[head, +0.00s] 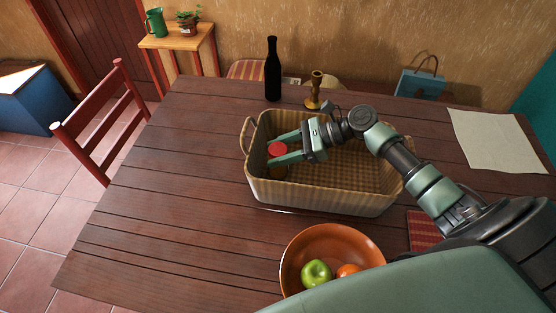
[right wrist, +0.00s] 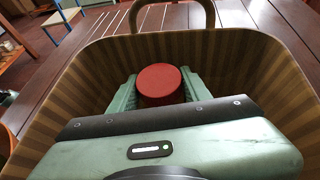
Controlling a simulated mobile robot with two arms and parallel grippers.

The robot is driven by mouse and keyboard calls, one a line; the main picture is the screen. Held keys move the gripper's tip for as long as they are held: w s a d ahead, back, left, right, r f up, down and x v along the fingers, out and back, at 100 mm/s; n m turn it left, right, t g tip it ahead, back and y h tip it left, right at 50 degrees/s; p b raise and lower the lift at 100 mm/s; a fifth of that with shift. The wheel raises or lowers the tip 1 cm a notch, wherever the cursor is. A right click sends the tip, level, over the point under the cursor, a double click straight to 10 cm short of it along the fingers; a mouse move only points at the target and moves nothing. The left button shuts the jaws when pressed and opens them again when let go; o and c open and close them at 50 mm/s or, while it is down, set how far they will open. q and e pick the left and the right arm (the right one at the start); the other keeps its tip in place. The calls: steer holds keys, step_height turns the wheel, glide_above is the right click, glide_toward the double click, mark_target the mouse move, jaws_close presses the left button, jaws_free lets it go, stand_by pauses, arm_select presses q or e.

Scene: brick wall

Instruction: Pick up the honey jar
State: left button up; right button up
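The honey jar (head: 278,149) stands upright at the left end of a wicker basket (head: 320,200). Its round red lid shows in the head view and also in the right wrist view (right wrist: 160,84). Its body is mostly hidden below the lid and fingers. My right gripper (head: 271,150) reaches into the basket from the right. Its two green fingers lie on either side of the jar, close to the lid, also in the right wrist view (right wrist: 159,88). Whether they press on the jar I cannot tell. My left gripper is not in view.
An orange-brown bowl (head: 299,245) with a green apple (head: 316,273) and an orange fruit (head: 348,270) stands in front of the basket. A dark bottle (head: 272,75) and brass candlestick (head: 314,92) stand behind it. The table's left side (head: 170,200) is clear.

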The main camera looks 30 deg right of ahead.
jaws_close()
steer(key=shift+r, duration=0.1)
